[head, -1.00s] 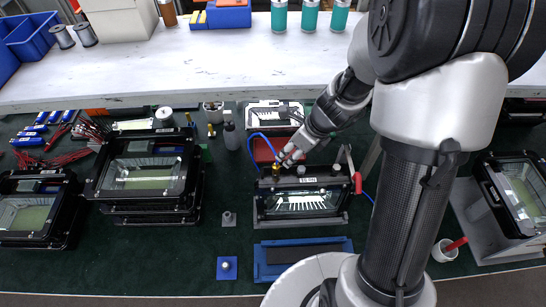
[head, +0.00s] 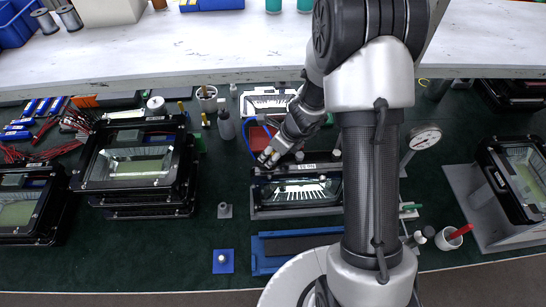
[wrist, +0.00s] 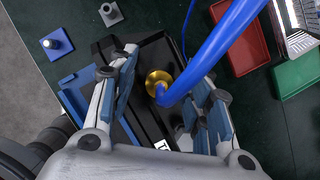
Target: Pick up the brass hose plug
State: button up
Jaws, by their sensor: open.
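In the wrist view the brass hose plug (wrist: 159,80) is a round gold fitting at the black housing, with a thick blue hose (wrist: 215,50) running from it to the upper right. My gripper (wrist: 168,88) is open, one finger on each side of the plug. The picture does not show the fingers touching it. In the head view my gripper (head: 266,158) is at the upper left edge of the black floodlight housing (head: 258,198), which has a clear window. The plug is hard to make out there, behind or under my gripper.
Stacked housings (head: 135,170) stand to the left. A gauge (head: 425,138) and a white cup (head: 448,239) are to the right. A red bin (wrist: 238,40) lies nearby.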

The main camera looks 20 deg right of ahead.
grip_shut()
dwell(0.7)
